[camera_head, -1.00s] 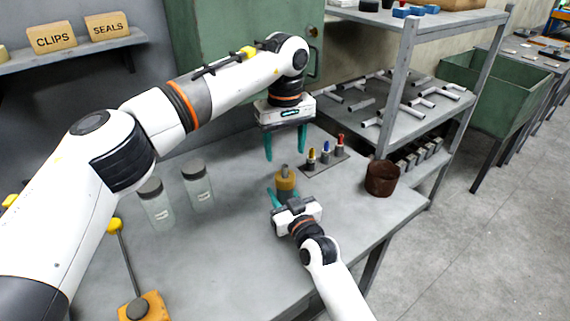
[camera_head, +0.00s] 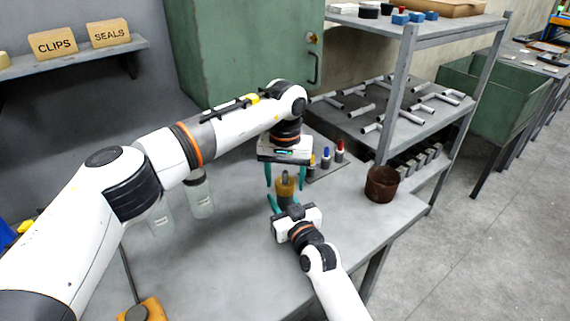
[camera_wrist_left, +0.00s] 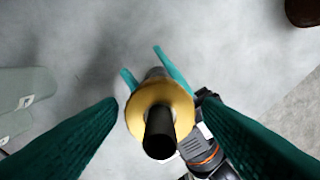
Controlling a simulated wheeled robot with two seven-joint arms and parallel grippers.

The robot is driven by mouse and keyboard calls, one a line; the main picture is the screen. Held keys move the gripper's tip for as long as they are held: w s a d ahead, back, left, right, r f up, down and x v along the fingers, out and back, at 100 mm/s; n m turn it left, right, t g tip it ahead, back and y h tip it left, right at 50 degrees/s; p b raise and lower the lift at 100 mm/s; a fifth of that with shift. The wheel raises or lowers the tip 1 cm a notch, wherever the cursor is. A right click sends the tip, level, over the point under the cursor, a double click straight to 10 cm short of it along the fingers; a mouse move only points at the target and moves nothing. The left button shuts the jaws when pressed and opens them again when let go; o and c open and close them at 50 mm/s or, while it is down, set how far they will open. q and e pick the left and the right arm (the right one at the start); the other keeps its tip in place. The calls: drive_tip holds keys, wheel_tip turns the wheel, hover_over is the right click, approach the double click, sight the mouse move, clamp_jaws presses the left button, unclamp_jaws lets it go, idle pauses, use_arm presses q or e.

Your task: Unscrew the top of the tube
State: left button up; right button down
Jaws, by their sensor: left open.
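The tube (camera_head: 286,188) stands upright over the table with a broad yellow part and a narrower dark top. In the left wrist view its yellow ring (camera_wrist_left: 135,118) and dark top (camera_wrist_left: 160,135) lie between my left fingers. My left gripper (camera_head: 286,181) points down from above, open, with one teal finger on each side of the tube's top, apart from it in the wrist view. My right gripper (camera_head: 281,204) is low at the tube's near side. Its teal fingers flank the tube's lower part, which is mostly hidden; whether they touch it is unclear.
Several small coloured-tip items (camera_head: 339,151) stand on a plate behind the tube. A brown pot (camera_head: 382,184) is at the table's right. Two clear jars (camera_head: 201,203) are at left, partly behind my left arm.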

use_arm(q)
drive_tip(key=shift+f, duration=0.35)
